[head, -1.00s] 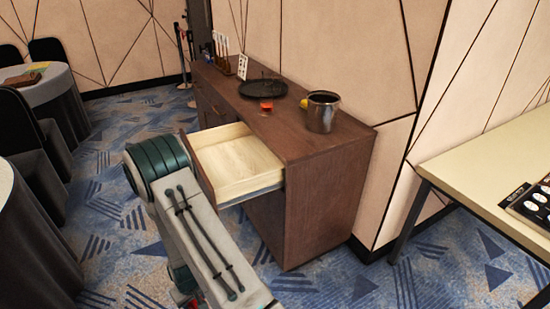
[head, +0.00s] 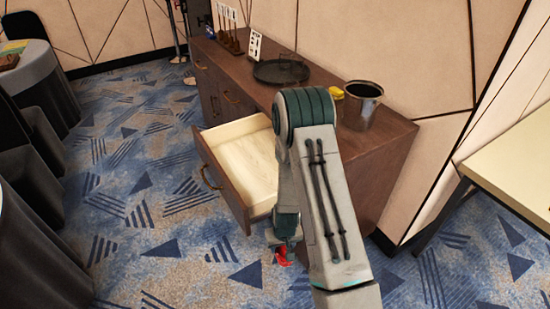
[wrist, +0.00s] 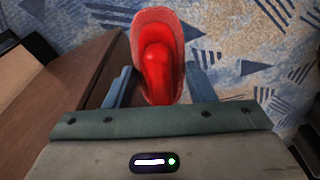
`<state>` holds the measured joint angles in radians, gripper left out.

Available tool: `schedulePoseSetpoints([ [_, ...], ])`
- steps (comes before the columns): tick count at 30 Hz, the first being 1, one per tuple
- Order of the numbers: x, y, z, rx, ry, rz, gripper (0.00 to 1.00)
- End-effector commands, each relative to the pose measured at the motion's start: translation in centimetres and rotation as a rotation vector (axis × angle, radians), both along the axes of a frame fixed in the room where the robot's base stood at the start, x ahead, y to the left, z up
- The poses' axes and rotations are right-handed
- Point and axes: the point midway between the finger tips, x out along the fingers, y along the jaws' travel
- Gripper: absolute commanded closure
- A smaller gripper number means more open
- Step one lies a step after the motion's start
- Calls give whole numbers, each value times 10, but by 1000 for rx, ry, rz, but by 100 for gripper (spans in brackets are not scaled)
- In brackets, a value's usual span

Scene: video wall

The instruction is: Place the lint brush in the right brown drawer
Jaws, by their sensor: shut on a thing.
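The red lint brush (wrist: 155,55) is held between the two fingers of my gripper (wrist: 160,85) in the wrist view. In the head view the brush (head: 282,256) shows as a small red piece below my gripper (head: 285,240). The brown drawer (head: 221,186) is pulled open from the dark brown cabinet (head: 385,180), and its pale inside (head: 245,165) looks empty where visible. My gripper is outside the drawer, near its front right corner, with carpet behind it. My arm hides the drawer's right rear part.
On the cabinet top stand a dark round tray (head: 281,72), a metal pot (head: 361,105), a yellow thing (head: 337,92) and a white card (head: 254,46). A pale table (head: 515,155) is at right. Covered tables and dark chairs stand left. Carpet before the drawer is clear.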

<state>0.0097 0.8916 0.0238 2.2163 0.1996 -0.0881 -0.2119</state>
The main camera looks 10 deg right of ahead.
Motion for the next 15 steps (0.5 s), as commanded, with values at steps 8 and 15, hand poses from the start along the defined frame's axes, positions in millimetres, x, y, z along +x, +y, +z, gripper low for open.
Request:
schedulePoseSetpoints([
  [8, 0, -10, 74, 0, 0, -21, 75],
  [15, 0, -9, 87, -1, 0, -14, 75],
])
